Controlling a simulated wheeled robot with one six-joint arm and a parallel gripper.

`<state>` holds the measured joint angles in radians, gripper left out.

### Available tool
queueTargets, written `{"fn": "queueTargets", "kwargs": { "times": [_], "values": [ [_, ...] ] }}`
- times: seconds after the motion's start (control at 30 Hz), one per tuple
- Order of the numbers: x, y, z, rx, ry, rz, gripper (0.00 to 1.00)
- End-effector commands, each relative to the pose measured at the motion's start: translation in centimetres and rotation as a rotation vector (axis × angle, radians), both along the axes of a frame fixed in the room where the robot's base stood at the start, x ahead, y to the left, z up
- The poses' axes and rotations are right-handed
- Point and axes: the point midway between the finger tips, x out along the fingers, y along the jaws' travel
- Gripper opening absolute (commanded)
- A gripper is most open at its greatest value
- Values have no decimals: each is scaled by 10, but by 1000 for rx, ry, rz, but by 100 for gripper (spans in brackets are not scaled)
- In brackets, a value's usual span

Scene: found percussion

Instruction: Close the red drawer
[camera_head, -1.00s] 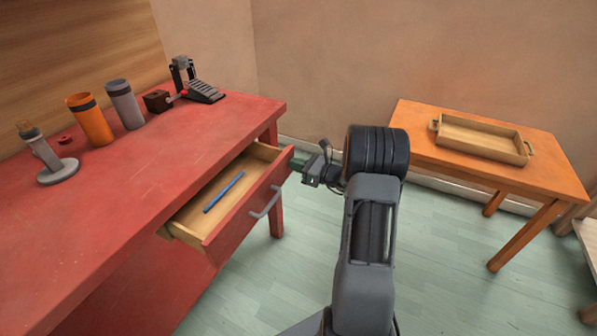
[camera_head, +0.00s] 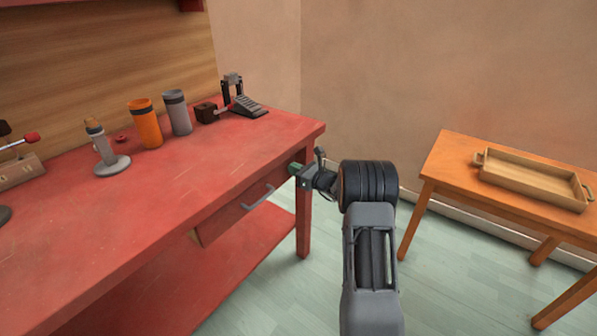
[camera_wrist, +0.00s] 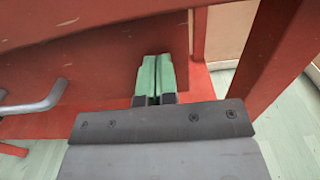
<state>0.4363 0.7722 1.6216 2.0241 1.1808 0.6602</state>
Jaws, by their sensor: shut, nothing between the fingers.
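The red drawer (camera_head: 238,207) is in the red workbench, with its front close to the bench edge and its inside out of sight under the top. A grey bar handle (camera_head: 258,197) is on its front, and part of the handle (camera_wrist: 35,100) shows at the left of the wrist view. My gripper (camera_head: 295,169) is at the right end of the drawer front, to the right of the handle. In the wrist view its green fingers (camera_wrist: 154,78) are together and empty, pointing at the red front. Whether the tips touch it I cannot tell.
On the red workbench (camera_head: 200,185) stand an orange cup (camera_head: 145,125), a grey cup (camera_head: 178,113), a black pedal (camera_head: 245,105) and a grey stand (camera_head: 110,164). An orange table (camera_head: 450,165) with a wooden tray (camera_head: 530,188) is at the right. Floor between is clear.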

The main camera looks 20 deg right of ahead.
Motion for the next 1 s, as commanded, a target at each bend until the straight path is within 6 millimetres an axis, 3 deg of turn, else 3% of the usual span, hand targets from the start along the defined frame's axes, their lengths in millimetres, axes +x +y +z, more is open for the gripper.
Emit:
{"fn": "queueTargets", "kwargs": {
  "times": [0.33,0.53,0.73,1.0],
  "values": [
    [4,6,5,1,-9,6,0],
    [-3,-1,6,1,-9,5,0],
    [-27,-18,5,1,-6,6,0],
    [-76,-53,4,2,-3,-3,0]
  ]
}}
